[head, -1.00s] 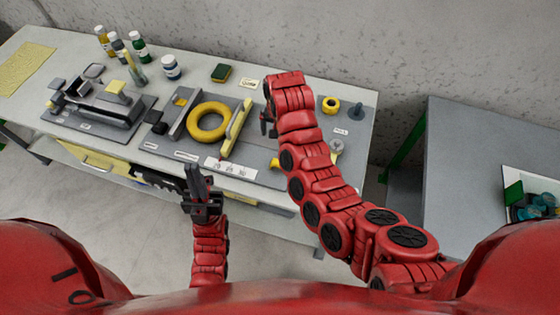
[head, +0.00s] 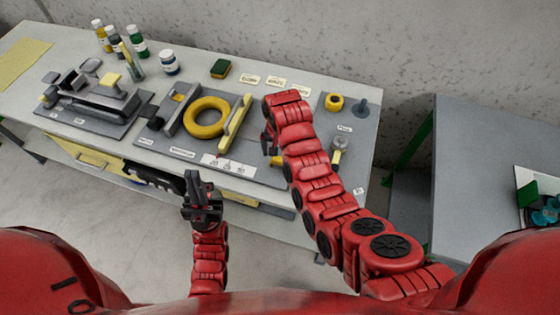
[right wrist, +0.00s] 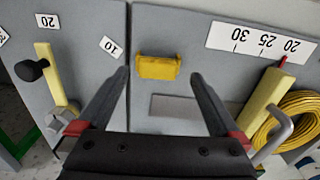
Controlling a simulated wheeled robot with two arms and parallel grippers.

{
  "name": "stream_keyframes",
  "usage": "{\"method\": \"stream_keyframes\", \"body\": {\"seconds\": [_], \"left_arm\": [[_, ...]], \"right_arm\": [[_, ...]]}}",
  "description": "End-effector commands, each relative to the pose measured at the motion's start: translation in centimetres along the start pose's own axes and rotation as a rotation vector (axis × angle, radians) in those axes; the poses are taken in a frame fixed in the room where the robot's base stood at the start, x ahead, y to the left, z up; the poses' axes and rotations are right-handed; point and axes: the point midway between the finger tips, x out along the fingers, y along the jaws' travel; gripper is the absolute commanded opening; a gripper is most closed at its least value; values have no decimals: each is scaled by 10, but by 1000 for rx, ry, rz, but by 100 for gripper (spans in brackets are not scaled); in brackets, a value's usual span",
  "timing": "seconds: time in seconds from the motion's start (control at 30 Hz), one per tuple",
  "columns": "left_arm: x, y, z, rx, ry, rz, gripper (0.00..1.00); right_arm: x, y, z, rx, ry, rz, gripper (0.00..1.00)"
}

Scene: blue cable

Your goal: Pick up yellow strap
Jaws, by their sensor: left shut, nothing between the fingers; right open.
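A small yellow piece (right wrist: 158,67), which looks like the yellow strap, lies on the grey board in the right wrist view. My right gripper (right wrist: 160,76) is open and empty, with its fingertips on either side of the strap in the picture. The strap appears beyond the fingertips; the exact gap cannot be judged. My left gripper (head: 193,178) is shut and empty in front of the table's edge.
A yellow cable coil (head: 206,117) and a long yellow bar (head: 236,122) lie left of my right gripper. A white number strip (head: 228,165) lies near the board's front. Several bottles (head: 138,48) and a sponge (head: 220,68) stand at the back. A second table (head: 470,160) is right.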

Motion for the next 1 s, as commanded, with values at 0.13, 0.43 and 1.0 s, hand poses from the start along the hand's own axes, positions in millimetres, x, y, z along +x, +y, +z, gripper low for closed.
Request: {"method": "stream_keyframes", "body": {"seconds": [0.13,0.43,1.0], "left_arm": [[13,-1,-2,0,0,0,0],[28,-1,-5,0,0,0,0],[29,-1,-5,0,0,0,0]], "right_arm": [[8,3,1,0,-5,4,100],[41,4,0,0,-3,4,100],[52,4,1,1,-1,0,77]]}}
